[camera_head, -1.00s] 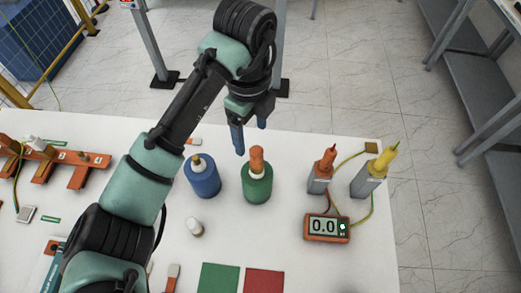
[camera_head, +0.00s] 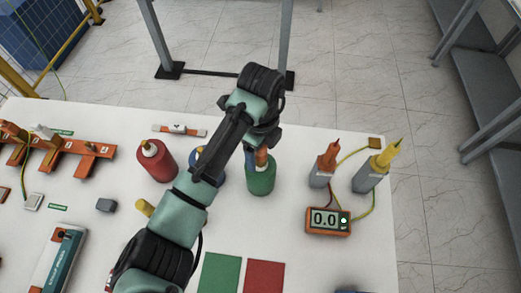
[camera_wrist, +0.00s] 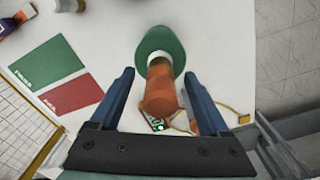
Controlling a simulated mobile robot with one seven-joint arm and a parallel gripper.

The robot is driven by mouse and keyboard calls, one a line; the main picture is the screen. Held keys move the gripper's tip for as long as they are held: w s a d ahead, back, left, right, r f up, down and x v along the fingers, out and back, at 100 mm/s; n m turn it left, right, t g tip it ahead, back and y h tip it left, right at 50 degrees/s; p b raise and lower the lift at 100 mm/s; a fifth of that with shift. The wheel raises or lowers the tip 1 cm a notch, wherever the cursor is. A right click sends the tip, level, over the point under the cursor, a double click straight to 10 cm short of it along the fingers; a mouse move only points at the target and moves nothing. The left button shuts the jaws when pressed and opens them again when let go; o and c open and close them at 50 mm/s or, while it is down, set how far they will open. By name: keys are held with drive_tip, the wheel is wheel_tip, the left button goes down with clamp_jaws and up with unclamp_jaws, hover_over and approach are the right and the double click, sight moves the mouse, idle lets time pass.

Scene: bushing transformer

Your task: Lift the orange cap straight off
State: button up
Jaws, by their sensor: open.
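The orange cap (camera_head: 262,158) sits upright on the white neck of the green bushing (camera_head: 261,181). In the wrist view the orange cap (camera_wrist: 160,92) shows between my two blue fingers, with the green bushing (camera_wrist: 160,41) beyond it. My gripper (camera_wrist: 159,76) is open, one finger on each side of the cap, with a visible gap on both sides. In the head view my gripper (camera_head: 259,148) is low over the green bushing, and its wrist hides the upper surroundings of the cap. I see no contact between fingers and cap.
A blue bushing (camera_head: 205,180), partly behind my arm, and a red bushing (camera_head: 158,162) stand to the left. An orange-topped post (camera_head: 326,165), a yellow-topped post (camera_head: 377,167) and a meter (camera_head: 328,221) stand to the right. Green (camera_head: 220,274) and red (camera_head: 265,276) mats lie in front.

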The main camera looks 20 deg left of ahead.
clamp_jaws()
idle(0.3)
wheel_tip(320, 180, up, 10)
drive_tip(key=shift+r, duration=0.25)
wheel_tip(320, 180, up, 6)
drive_tip(key=p, duration=0.6)
drive_tip(key=shift+r, duration=0.25)
